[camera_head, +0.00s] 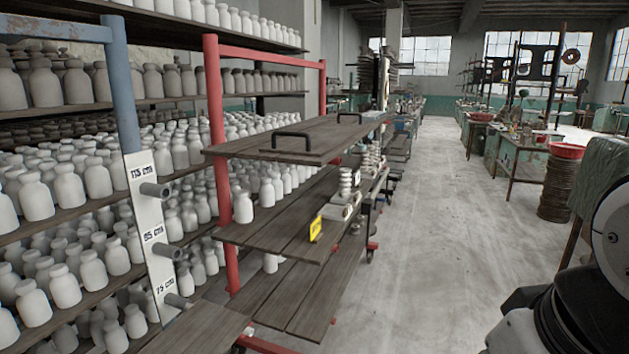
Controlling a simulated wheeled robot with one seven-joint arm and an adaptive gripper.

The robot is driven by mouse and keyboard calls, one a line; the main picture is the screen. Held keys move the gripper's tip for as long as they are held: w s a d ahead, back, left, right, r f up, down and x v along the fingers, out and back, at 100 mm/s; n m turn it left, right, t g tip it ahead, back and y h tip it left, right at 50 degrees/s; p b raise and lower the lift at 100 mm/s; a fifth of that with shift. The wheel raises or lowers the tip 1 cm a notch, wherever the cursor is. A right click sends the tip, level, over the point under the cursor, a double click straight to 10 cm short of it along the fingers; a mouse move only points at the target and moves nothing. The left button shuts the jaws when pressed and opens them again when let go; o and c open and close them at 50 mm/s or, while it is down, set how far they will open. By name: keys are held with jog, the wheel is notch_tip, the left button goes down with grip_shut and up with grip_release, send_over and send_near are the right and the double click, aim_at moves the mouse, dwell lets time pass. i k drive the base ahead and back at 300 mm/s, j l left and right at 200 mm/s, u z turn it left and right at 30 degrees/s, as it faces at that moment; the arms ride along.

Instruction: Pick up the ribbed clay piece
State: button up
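A pale ribbed clay piece (345,184) stands upright on the middle shelf of a wooden trolley rack (262,232), near that shelf's right edge. It looks like stacked rounded rings, and its foot is close to low pale blocks. More pale ribbed shapes (371,158) stand farther back on the same rack, too small to tell apart well. Parts of my own arm, white and black, show at the lower right, well apart from the clay pieces. My gripper's fingers are not in view.
A yellow tag (316,229) stands on the shelf's near edge. The rack's top board (285,140), with dark handles, overhangs the shelf. Shelves of white bottles (65,285) fill the left, with a red post (214,120) between. The concrete aisle (430,220) is clear. Workbenches (520,160) stand right.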

aim_at(345, 183)
jog(key=i+l+u, duration=0.1)
jog(key=i+l, duration=0.2)
jog(key=i+l+u, duration=0.1)
jog(key=i+l, duration=0.2)
jog(key=i+l+u, duration=0.1)
jog(key=i+l, duration=0.15)
jog(key=l, duration=0.2)
jog(key=i+l+u, duration=0.1)
jog(key=i+l, duration=0.15)
jog(key=i+l+u, duration=0.1)
jog(key=i+l, duration=0.15)
jog(key=l, duration=0.3)
jog(key=i+l+u, duration=0.1)
jog(key=i+l, duration=0.2)
jog(key=i+l+u, duration=0.1)
jog(key=i+l, duration=0.15)
jog(key=l, duration=0.2)
jog(key=i+l+u, duration=0.15)
jog(key=i+l, duration=0.15)
jog(key=l, duration=0.15)
jog(key=i+l+u, duration=0.1)
jog(key=l, duration=0.35)
jog(key=i+j, duration=0.1)
jog(key=i, duration=0.25)
